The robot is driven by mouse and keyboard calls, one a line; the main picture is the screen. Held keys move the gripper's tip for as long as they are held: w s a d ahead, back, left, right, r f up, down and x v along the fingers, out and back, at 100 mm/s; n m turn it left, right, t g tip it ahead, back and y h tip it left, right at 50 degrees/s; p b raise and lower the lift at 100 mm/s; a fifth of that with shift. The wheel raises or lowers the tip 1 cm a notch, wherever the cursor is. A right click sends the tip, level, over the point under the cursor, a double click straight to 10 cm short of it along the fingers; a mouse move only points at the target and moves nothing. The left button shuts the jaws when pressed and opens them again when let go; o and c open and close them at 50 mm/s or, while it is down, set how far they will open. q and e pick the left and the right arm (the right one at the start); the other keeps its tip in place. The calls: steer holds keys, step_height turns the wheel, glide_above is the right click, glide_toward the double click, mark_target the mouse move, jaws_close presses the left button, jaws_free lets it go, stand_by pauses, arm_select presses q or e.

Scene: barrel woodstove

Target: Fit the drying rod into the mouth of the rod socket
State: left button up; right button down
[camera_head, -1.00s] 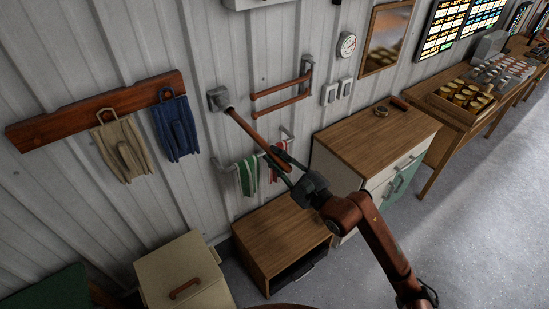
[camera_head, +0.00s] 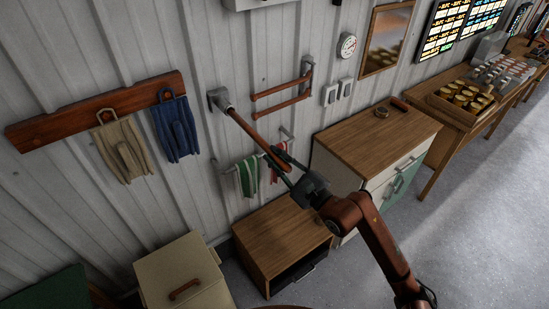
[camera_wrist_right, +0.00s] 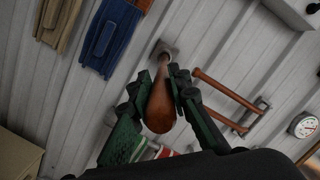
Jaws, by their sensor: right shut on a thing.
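The drying rod (camera_head: 244,125) is a reddish-brown wooden rod, held tilted, its far end up at the wall. My right gripper (camera_head: 277,155) is shut on its near part; the wrist view shows the rod (camera_wrist_right: 160,108) between the two dark fingers (camera_wrist_right: 160,95). The grey rod socket (camera_head: 218,99) is fixed to the wall left of a two-bar rack. The rod's far end meets the socket mouth in the head view, and also in the right wrist view (camera_wrist_right: 166,48). How deep it sits inside I cannot tell. My left gripper is not in view.
A two-bar wooden rack (camera_head: 283,92) is on the wall right of the socket. A towel rail with striped towels (camera_head: 247,176) hangs behind the gripper. A low wooden cabinet (camera_head: 283,236) and a taller cabinet (camera_head: 375,142) stand below.

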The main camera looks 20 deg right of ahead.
mark_target(256, 138)
steer(key=shift+w+d+f+b+x, duration=0.15)
steer(key=shift+b+x, duration=0.1)
steer(key=shift+x, duration=1)
steer(key=shift+d+f+b+x, duration=0.15)
steer(key=shift+b+x, duration=0.15)
steer(key=shift+x, duration=0.95)
steer(key=shift+w+d+f+b+x, duration=0.15)
steer(key=shift+b+x, duration=0.1)
steer(key=shift+x, duration=1)
steer(key=shift+s+a, duration=0.1)
steer(key=c, duration=1.7)
jaws_free()
steer(key=shift+c, duration=0.2)
steer(key=shift+s+f, duration=0.1)
steer(key=shift+v, duration=2.95)
